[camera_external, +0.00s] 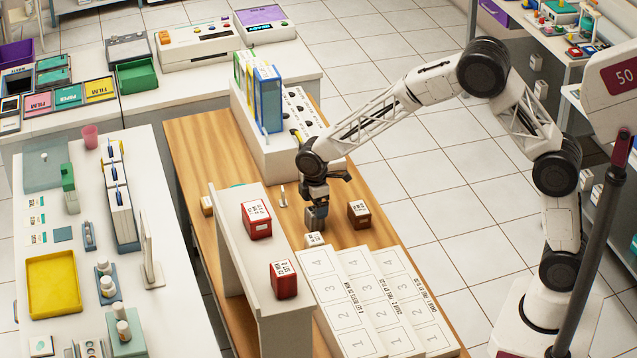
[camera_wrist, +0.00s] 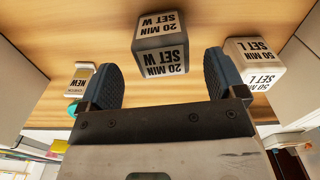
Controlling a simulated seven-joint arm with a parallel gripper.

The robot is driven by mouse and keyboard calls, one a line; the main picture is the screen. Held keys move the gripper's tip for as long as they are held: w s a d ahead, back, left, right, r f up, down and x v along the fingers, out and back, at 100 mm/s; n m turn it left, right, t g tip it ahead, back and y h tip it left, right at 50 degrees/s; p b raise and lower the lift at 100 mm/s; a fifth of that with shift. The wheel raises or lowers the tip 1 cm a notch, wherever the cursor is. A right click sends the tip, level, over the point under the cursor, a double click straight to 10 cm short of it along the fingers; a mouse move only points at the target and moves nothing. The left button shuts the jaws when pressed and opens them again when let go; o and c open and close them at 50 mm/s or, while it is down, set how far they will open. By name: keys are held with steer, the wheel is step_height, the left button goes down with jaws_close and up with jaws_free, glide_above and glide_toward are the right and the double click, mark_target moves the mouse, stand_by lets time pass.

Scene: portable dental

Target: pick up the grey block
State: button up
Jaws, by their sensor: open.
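The grey block (camera_wrist: 161,42), with black "20 MIN SET W" lettering, is on the wooden table. In the wrist view it lies ahead of and roughly between the two fingertips of my gripper (camera_wrist: 161,65), with a gap on each side. My gripper is open and holds nothing. In the external view my gripper (camera_external: 316,202) points down over the table, with the grey block (camera_external: 313,217) low at its fingers and partly hidden by them. Whether the fingertips overlap the block's height is hard to tell.
A pale block (camera_wrist: 257,64) lettered "50 MIN SET L" sits close by the right finger. A brown block (camera_external: 358,214) stands right of my gripper. Red blocks (camera_external: 256,219) sit on a raised white shelf (camera_external: 232,225) at left. White numbered panels (camera_external: 345,300) lie in front.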

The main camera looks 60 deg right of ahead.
mark_target(314, 210)
steer(key=shift+f, duration=0.1)
steer(key=shift+a+f, duration=0.2)
steer(key=shift+f, duration=2.35)
steer(key=c, duration=1)
steer(key=shift+r, duration=0.1)
steer(key=shift+c, duration=0.2)
steer(key=shift+r, duration=4.95)
